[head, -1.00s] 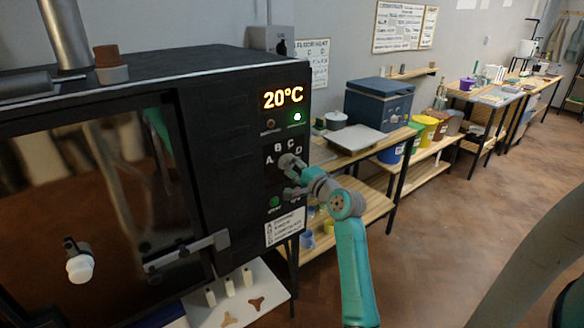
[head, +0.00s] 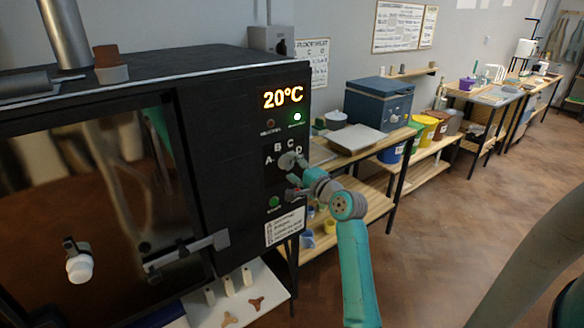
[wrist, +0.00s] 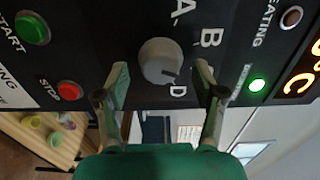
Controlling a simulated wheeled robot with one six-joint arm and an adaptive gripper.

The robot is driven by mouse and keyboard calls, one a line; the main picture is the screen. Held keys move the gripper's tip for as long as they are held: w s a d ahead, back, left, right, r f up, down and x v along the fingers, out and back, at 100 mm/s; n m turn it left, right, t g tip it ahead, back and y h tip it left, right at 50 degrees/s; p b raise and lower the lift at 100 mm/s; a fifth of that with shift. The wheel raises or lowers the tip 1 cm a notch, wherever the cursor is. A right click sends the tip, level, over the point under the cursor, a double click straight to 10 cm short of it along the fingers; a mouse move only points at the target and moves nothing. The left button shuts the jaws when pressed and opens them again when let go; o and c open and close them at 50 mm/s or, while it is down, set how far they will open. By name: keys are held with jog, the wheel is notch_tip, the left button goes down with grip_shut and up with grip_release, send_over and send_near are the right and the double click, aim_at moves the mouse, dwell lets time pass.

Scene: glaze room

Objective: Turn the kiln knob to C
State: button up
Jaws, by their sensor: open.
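The kiln (head: 240,130) stands at the left with a dark front panel. Its grey round knob (wrist: 158,60) shows in the wrist view, with a dark pointer mark on its lower right side, toward the letter D (wrist: 178,90). Letters A and B also show there; C is hidden behind a finger. In the head view the letters A, B, C and D ring the knob (head: 287,160), which my gripper partly covers. My gripper (wrist: 162,80) is open, one finger on each side of the knob, with a gap visible on both sides.
A green START button (wrist: 32,27) and a red STOP button (wrist: 68,89) lie near the knob. A lit green lamp (wrist: 257,85) and the 20°C display (head: 283,97) are on the panel. A wooden bench (head: 345,150) stands to the right; the floor beyond is clear.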

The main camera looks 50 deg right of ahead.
jog(key=v, duration=1.1)
jog(key=shift+s, duration=0.15)
jog(key=shift+a, duration=0.1)
jog(key=s+a+f+n+g, duration=0.1)
jog(key=s+a+f+n, duration=0.2)
jog(key=a+f, duration=0.8)
jog(key=s+a+f+n+g, duration=0.1)
jog(key=s+a+f+n, duration=0.25)
jog(key=a+f, duration=0.75)
jog(key=s+a+r+n+y, duration=0.1)
jog(key=s+a+n+y, duration=0.1)
jog(key=s+a+n, duration=0.5)
jog(key=s+a+r+n+y, duration=0.2)
jog(key=s+a+n, duration=0.6)
jog(key=s, duration=0.9)
jog(key=a+y, duration=0.1)
jog(key=a, duration=0.2)
jog(key=shift+y, duration=0.3)
jog(key=shift+a+r, duration=0.1)
jog(key=shift+r, duration=0.05)
